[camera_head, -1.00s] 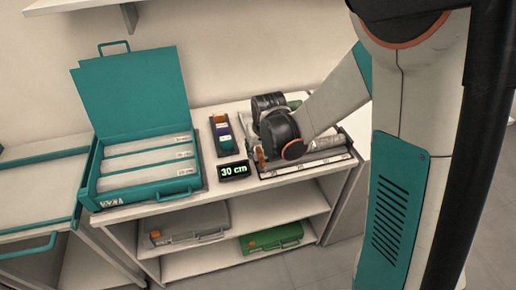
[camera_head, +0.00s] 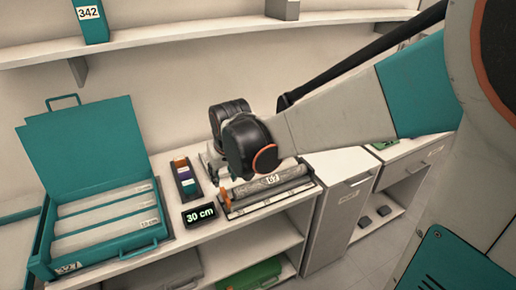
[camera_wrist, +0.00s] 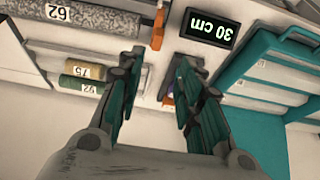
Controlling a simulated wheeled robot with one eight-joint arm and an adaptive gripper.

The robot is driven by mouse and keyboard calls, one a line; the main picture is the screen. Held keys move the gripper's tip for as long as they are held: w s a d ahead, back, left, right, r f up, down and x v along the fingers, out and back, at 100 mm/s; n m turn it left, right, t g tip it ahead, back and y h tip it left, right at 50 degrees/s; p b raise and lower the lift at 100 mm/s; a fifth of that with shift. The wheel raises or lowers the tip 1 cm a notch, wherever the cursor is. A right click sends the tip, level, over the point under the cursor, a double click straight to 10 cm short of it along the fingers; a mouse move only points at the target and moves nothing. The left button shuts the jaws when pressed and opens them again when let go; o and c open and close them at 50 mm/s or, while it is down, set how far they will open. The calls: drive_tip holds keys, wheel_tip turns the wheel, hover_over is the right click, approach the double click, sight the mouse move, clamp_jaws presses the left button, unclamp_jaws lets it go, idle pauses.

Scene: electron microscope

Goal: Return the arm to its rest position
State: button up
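My arm reaches in from the right in the head view, and its dark wrist joint (camera_head: 250,148) is above the shelf top.
An open teal case (camera_head: 110,253) with pale trays stands left on the shelf unit. The "30 cm" display (camera_head: 198,215) and a small holder with coloured strips (camera_head: 187,178) sit beside it. The grey cylinder (camera_head: 270,182) lies on its rack below my wrist. A wall shelf (camera_head: 240,28) runs above.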

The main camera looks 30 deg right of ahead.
drive_tip(key=shift+s+r, duration=0.2)
drive_tip(key=shift+s, duration=0.05)
drive_tip(key=s+d+r+t, duration=0.1)
drive_tip(key=s+r, duration=0.2)
drive_tip(key=s, duration=0.6)
drive_tip(key=s+d+r+t, duration=0.1)
drive_tip(key=s+r, duration=0.2)
drive_tip(key=s, duration=0.6)
drive_tip(key=shift+s+r+t, duration=0.15)
drive_tip(key=shift+t, duration=0.15)
drive_tip(key=shift+d, duration=0.15)
